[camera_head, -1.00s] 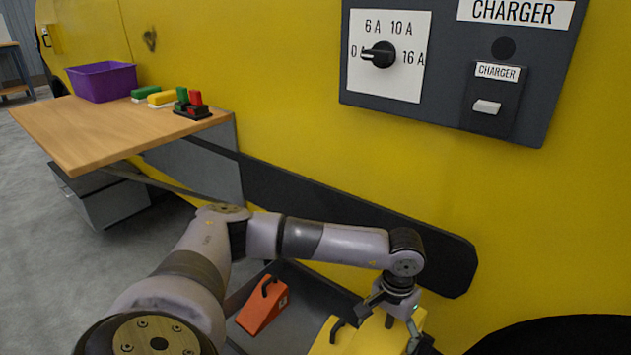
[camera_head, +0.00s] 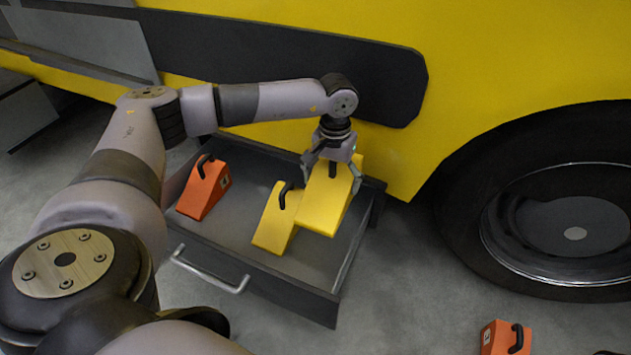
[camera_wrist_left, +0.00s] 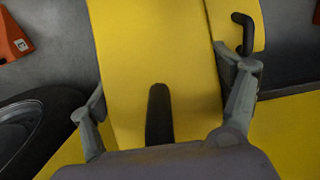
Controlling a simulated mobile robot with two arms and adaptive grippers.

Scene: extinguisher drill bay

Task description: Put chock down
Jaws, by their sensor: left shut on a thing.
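The yellow chock (camera_head: 325,203) is in my left gripper (camera_head: 331,176), which is shut on it at the right end of the open grey drawer (camera_head: 240,258). Its top with the black handle is partly covered by the fingers. In the left wrist view the fingers (camera_wrist_left: 165,105) stand on both sides of the held chock (camera_wrist_left: 155,50). A second yellow chock (camera_head: 271,228) sits in the drawer just left of it. I cannot tell whether the held chock touches the drawer floor. My right gripper is not in view.
An orange chock (camera_head: 200,190) sits in the drawer's left part, with bare drawer floor beside it. Another orange chock (camera_head: 498,338) stands on the floor near the big wheel (camera_head: 560,220). The yellow vehicle side (camera_head: 480,50) rises behind the drawer.

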